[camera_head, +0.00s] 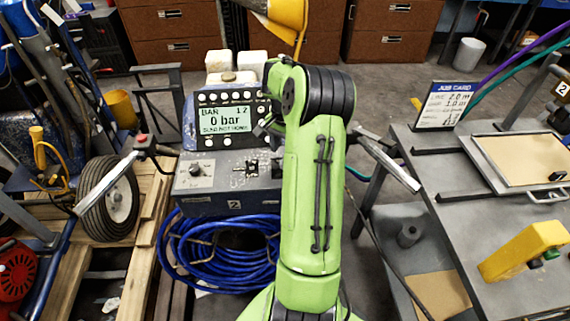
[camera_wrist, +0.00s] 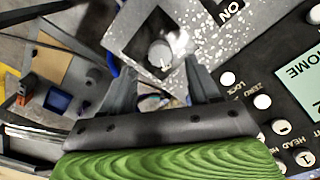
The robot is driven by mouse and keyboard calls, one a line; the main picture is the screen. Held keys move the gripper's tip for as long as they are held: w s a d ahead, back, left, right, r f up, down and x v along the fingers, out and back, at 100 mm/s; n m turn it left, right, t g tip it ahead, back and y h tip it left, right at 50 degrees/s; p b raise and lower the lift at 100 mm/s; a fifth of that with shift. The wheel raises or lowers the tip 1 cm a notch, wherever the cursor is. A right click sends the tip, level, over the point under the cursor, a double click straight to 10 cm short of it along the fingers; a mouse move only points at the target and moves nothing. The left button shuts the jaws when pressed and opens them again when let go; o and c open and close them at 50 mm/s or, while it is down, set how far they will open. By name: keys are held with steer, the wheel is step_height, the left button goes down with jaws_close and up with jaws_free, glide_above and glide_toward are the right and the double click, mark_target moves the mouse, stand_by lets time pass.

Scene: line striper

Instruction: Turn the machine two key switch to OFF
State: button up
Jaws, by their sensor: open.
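Machine two is the grey box (camera_head: 228,204) marked 2, below a display reading 0 bar. A speckled metal plate (camera_wrist: 205,38) shows in the wrist view, with a black ON label (camera_wrist: 232,10) at its upper right. A round grey key switch part (camera_wrist: 160,52) sits in the plate's dark opening. My gripper (camera_wrist: 157,67) is open, its fingers apart on either side of this part in the picture, and nothing is held. I cannot tell whether they touch it or which position it points to. In the head view my green arm hides most of the gripper.
The display unit (camera_head: 226,119) with its buttons stands just above the box. Coiled blue hose (camera_head: 215,255) lies below it. A wheel (camera_head: 108,197) and handle bars flank the machine. A grey table (camera_head: 520,215) with a yellow tool (camera_head: 524,250) is at right.

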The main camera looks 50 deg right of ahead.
step_height(320, 180, down, 5)
steer(key=shift+r+b, duration=0.1)
steer(key=shift+b, duration=0.45)
steer(key=shift+r, duration=0.1)
steer(key=c, duration=1)
